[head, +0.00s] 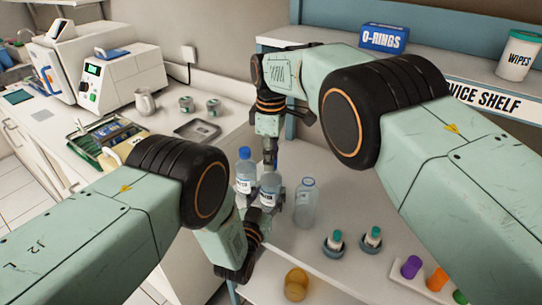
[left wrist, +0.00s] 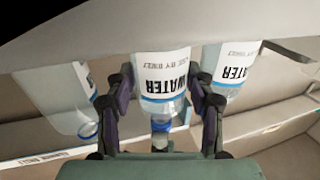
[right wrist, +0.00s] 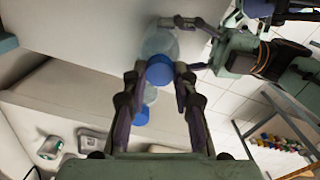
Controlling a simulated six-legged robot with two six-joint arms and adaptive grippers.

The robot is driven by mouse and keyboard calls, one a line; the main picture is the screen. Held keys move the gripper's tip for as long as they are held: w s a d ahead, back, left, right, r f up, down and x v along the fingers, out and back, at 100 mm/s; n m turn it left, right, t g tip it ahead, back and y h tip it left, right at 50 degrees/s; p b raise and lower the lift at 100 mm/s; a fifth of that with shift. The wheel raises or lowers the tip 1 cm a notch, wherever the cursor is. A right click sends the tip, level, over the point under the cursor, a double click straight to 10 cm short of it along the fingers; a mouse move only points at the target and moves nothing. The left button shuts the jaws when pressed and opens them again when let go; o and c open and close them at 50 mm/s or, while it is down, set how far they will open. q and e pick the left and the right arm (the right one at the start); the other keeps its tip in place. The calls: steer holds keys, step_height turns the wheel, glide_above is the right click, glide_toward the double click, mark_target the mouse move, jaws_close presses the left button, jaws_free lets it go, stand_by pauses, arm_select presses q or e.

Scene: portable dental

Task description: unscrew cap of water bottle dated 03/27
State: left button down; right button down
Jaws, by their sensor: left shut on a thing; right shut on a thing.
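The held water bottle (head: 270,187) stands upright, with a white WATER label (left wrist: 163,80) upside down in the left wrist view. Its "use by" line is too small to read surely. My left gripper (head: 266,205) is shut around the bottle's body, with one finger on each side in the left wrist view (left wrist: 165,100). My right gripper (head: 270,165) points down from above. In the right wrist view its fingers (right wrist: 160,75) are shut on the blue cap (right wrist: 159,68). The thread under the cap is hidden.
A second blue-capped water bottle (head: 245,172) stands close on the left, its cap (right wrist: 141,115) near my right fingers. A clear bottle (head: 305,205) stands on the right. Small green-capped vials (head: 337,241), an amber jar (head: 296,284) and a rack (head: 415,280) stand nearer on the shelf.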

arm_select(q)
steer(key=shift+f, duration=0.1)
arm_select(e)
steer(key=n, duration=0.6)
steer(key=shift+n, duration=0.3)
steer(key=n, duration=0.7)
steer(key=shift+n, duration=0.3)
steer(key=shift+r, duration=0.3)
steer(key=shift+r, duration=0.85)
